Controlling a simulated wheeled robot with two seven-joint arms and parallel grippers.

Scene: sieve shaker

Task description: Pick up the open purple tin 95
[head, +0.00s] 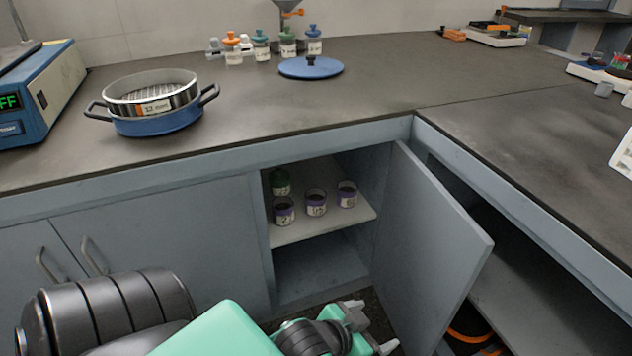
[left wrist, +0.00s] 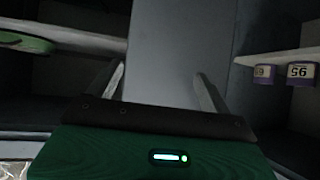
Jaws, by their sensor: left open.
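Three purple tins stand in a row on the cabinet shelf (head: 310,229): a left one (head: 284,214), a middle one (head: 316,206) and a right one (head: 347,197). They look open at the top; their labels are too small to read in the head view. The left wrist view is upside down. In it, one purple tin (left wrist: 300,73) has an inverted label that reads 95, and another purple tin (left wrist: 264,74) is beside it. My left gripper (head: 372,327) is open and empty, low in front of the cabinet, apart from the tins. My right gripper is out of view.
A green tin (head: 280,181) stands behind the left purple tin. The open cabinet door (head: 435,235) stands to the right of the shelf. The countertop (head: 400,75) is above, with a blue sieve pan (head: 158,122) and a blue lid (head: 311,68).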

